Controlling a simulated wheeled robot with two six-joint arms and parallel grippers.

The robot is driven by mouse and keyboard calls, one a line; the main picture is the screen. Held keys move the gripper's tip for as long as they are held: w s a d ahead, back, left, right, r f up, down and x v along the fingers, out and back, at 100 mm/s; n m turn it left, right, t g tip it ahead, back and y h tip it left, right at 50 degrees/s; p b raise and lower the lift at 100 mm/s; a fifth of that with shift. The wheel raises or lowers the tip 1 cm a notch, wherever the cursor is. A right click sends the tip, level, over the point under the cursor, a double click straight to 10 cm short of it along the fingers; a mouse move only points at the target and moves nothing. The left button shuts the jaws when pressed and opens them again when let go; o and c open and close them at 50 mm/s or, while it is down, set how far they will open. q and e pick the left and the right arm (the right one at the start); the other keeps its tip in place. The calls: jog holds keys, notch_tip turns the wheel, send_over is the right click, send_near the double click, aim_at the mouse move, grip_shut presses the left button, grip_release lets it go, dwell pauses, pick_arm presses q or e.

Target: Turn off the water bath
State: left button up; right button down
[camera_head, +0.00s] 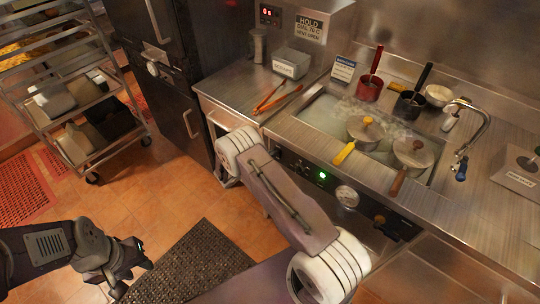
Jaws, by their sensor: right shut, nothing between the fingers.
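The water bath (308,119) is a steel basin of steaming water set in the counter, with two lidded pots (365,131) (413,155) in it. Its front panel has a lit green light (322,175) and a round pale dial (347,196). A black handle (386,229) sits further right along the front. My right arm crosses in front of the counter and covers part of the panel. Its gripper is hidden from view. My left gripper (137,275) hangs over the floor at lower left, away from the bath, its fingers apart and empty.
Red tongs (277,98) and a labelled tin (291,63) lie on the counter left of the bath. A tap (475,130) stands at right. A wheeled rack (75,90) is at far left. A dark mat (190,262) lies on the open tiled floor.

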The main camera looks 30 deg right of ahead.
jog(key=shift+w+d+r, duration=0.15)
jog(key=shift+d+r, duration=0.05)
jog(key=shift+d, duration=0.2)
jog(key=shift+r, duration=0.1)
jog(key=shift+r+p, duration=0.35)
jog(key=shift+r, duration=0.35)
jog(key=shift+a, duration=0.1)
